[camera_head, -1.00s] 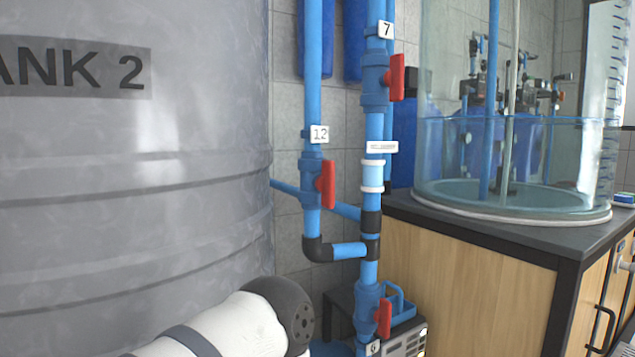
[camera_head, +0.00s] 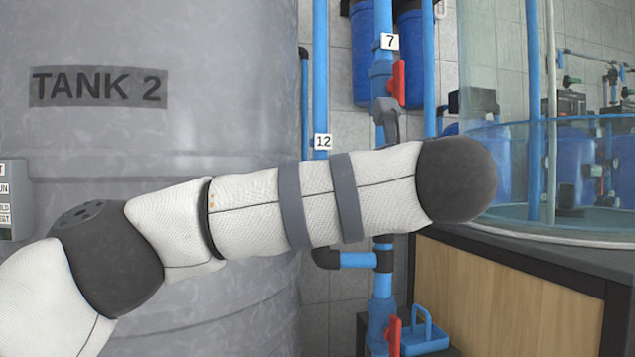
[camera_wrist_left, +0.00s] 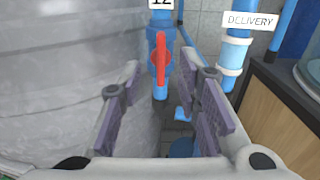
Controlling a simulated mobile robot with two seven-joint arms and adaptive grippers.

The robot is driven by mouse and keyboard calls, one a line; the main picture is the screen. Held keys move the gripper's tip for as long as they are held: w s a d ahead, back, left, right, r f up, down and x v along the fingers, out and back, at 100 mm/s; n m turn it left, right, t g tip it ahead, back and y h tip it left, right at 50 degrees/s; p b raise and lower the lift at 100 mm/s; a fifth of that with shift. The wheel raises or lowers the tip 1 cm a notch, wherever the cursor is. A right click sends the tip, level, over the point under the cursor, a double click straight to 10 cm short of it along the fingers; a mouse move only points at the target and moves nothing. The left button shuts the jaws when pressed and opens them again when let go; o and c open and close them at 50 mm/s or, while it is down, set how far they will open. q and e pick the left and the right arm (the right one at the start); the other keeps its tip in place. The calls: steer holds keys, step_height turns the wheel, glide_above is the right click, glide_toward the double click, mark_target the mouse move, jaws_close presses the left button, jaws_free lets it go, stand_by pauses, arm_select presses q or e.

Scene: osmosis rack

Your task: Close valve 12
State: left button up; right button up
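The number 12 tag (camera_head: 321,141) hangs on a blue vertical pipe beside the grey tank. Valve 12 itself is hidden behind my left arm in the head view. In the left wrist view its red handle (camera_wrist_left: 162,58) stands upright, roughly along the blue pipe, under the partly cut-off 12 tag (camera_wrist_left: 161,3). My left gripper (camera_wrist_left: 168,82) is open and empty, its two fingers spread to either side of the handle in the picture. The handle appears beyond the fingertips; contact is not visible. My right gripper is in neither view.
Tank 2 (camera_head: 110,200) fills the left side. Valve 7's red handle (camera_head: 398,82) and another red handle (camera_head: 393,335) are on the neighbouring pipe. The pipe labelled DELIVERY (camera_wrist_left: 233,45) runs close to the right. A wooden cabinet (camera_head: 480,300) stands at right.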

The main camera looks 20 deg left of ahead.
arm_select(q)
steer(key=p+x, duration=0.1)
steer(key=x, duration=1)
jaws_close()
